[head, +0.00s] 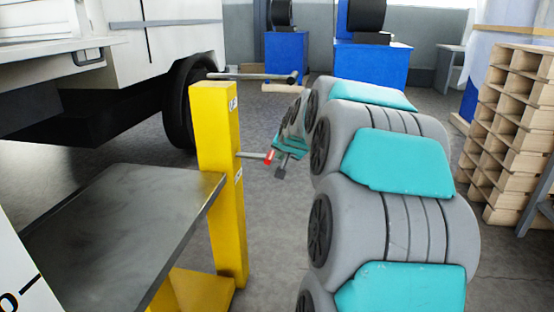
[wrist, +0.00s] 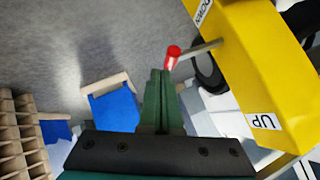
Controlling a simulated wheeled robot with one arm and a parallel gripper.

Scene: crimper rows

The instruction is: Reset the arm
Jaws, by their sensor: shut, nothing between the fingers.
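A yellow post (head: 218,170) stands left of my arm and carries a short metal lever with a red tip (head: 269,157). In the wrist view the red tip (wrist: 173,53) sits just beyond my fingertips, on a rod out of the yellow post (wrist: 255,75). The post has labels reading UP (wrist: 263,121) and DOWN. My gripper (wrist: 160,76) is shut and empty, its green fingers together. The fingertips look very close to the red tip; I cannot tell whether they touch it. In the head view my gripper (head: 284,160) is partly hidden by my own arm.
A dark metal table (head: 120,220) stands left of the post. A bar with a black end (head: 285,77) extends near the post's top. A white vehicle (head: 170,55) is behind. Blue cabinets (head: 372,65) and a wooden rack (head: 510,130) stand farther back and right. Grey floor lies between.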

